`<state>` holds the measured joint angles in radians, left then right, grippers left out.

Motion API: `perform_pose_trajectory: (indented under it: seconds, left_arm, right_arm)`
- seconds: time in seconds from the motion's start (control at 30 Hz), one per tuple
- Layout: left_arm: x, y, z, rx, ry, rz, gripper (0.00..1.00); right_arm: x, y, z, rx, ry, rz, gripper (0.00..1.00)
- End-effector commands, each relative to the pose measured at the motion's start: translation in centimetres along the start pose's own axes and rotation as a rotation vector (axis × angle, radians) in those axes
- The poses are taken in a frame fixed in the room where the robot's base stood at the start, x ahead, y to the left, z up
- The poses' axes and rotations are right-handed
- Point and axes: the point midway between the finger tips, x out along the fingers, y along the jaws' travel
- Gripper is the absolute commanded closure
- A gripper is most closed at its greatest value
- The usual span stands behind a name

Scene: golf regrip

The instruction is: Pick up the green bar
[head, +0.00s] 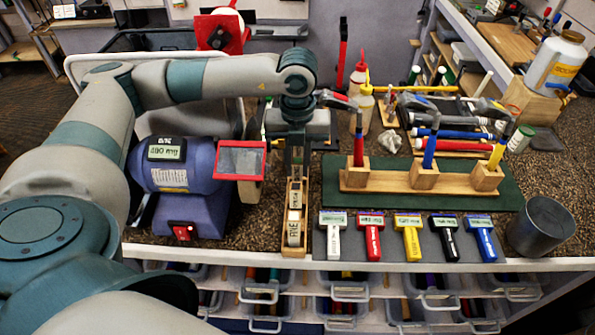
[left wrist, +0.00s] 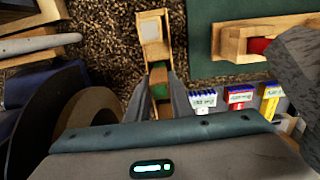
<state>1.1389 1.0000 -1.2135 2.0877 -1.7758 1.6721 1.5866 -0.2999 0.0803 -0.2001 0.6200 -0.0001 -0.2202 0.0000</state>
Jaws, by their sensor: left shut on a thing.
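My left gripper (head: 297,172) reaches down over a narrow wooden tray (head: 291,247) right of the blue bench grinder. In the left wrist view, the gripper (left wrist: 160,82) is shut on a green bar (left wrist: 160,91), which shows between its fingers at the near part of the tray (left wrist: 138,103). I cannot tell whether the bar is clear of the tray. Pale lettered blocks (head: 294,228) lie in the tray's front part. In the head view the green bar is hidden by the gripper. My right gripper is not in view.
The blue grinder (head: 180,180) with its red-framed shield (head: 240,160) stands close left. A wooden holder (head: 386,181) with upright red, blue and yellow grips stands on a green mat (head: 490,202). A grey cup (head: 541,226) is at the right.

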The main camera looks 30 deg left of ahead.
Motion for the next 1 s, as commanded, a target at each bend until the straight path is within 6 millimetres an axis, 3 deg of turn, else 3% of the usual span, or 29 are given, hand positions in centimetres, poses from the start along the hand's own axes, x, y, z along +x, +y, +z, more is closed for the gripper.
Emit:
perform_pose_trajectory:
  seconds: [0.27,0.47,1.0]
  left_arm:
    - [-1.0,-0.1,0.1,0.001,-0.003,-0.003,1.00]
    - [-3.7,-0.1,0.1,0.001,-0.005,-0.004,1.00]
    - [-9.6,-5.4,-8.0,0.007,-0.004,-0.002,1.00]
  right_arm:
    - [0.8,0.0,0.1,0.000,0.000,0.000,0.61]
    - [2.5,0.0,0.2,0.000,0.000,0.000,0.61]
    - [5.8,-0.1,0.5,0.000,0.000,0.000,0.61]
